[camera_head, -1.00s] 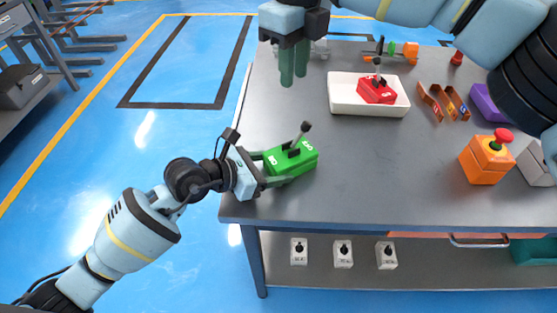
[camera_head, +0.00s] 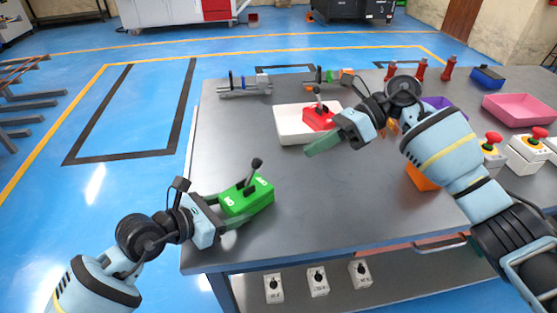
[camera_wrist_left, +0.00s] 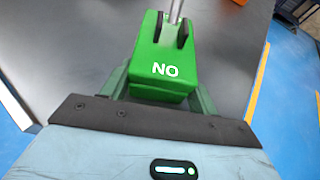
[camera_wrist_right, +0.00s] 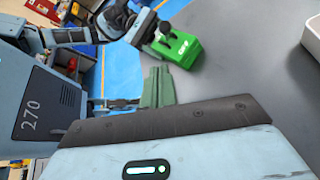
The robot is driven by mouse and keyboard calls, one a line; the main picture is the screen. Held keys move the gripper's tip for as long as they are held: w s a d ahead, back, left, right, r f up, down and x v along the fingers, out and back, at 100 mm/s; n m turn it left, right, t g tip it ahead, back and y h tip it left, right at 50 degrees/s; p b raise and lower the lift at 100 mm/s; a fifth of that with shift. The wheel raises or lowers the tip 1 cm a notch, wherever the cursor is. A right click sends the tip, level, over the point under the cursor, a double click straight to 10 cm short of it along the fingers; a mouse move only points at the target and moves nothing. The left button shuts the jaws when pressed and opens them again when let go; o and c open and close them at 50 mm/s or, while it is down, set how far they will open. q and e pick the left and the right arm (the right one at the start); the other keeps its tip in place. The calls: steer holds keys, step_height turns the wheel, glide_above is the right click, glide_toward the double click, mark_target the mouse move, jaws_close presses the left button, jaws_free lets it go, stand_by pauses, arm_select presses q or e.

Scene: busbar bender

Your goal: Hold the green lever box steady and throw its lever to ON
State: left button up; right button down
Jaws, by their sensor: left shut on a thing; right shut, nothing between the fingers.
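The green lever box (camera_head: 247,199) sits near the left front edge of the grey table. Its black-knobbed lever (camera_head: 254,170) leans up and away from the ON-marked end, toward the OFF end. My left gripper (camera_head: 227,209) is shut on the ON end, its fingers on either side. The left wrist view shows the box (camera_wrist_left: 163,70) between those fingers. My right gripper (camera_head: 322,144) is shut and empty above the table, to the right of the box and apart from it. The right wrist view shows its closed fingers (camera_wrist_right: 158,88) and the box (camera_wrist_right: 178,48) beyond.
A white tray (camera_head: 290,128) with a red lever box (camera_head: 319,118) stands behind my right gripper. An orange box (camera_head: 420,177) is partly hidden by my right arm. Emergency-stop boxes (camera_head: 527,152) stand at the right. The tabletop between the green box and my right arm is clear.

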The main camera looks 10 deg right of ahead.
steer(key=shift+t+y, duration=0.5)
steer(key=shift+t, duration=0.2)
steer(key=d, duration=0.2)
steer(key=d+f, duration=0.1)
steer(key=d, duration=0.2)
steer(key=shift+s+f, duration=0.1)
steer(key=shift+f, duration=0.1)
glide_toward(252, 174)
steer(key=f+x, duration=0.1)
steer(key=x, duration=0.2)
steer(key=shift+w+a+r, duration=0.3)
steer(key=shift+a, duration=0.1)
